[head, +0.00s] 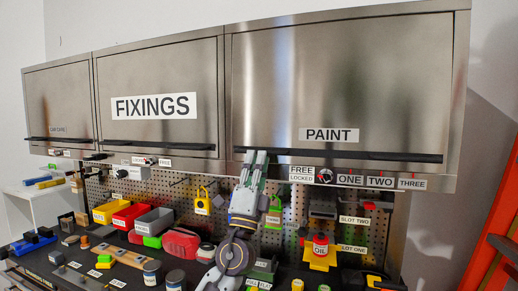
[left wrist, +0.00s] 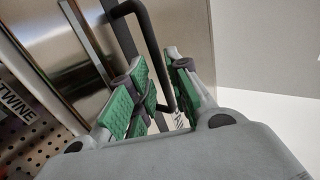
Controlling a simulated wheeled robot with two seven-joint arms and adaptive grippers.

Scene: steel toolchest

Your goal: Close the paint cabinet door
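The paint cabinet door (head: 340,85) is the large steel panel at the right of the head view, with a PAINT label. It looks flush or nearly flush with its frame; a small gap cannot be ruled out. A black bar handle (head: 375,156) runs along its lower edge. My left gripper (head: 256,158) is at the handle's left end, fingers pointing up. In the left wrist view, its green-padded fingers (left wrist: 165,88) stand apart on either side of the black handle (left wrist: 153,45), with a gap between them. Contact with the handle cannot be told. My right gripper is not in view.
The FIXINGS door (head: 155,85) is shut beside the paint door. A red-tipped lock knob (head: 325,176) sits below the paint door. Bins, a red case (head: 181,243) and several tools crowd the bench underneath. An orange frame (head: 490,220) stands at the right.

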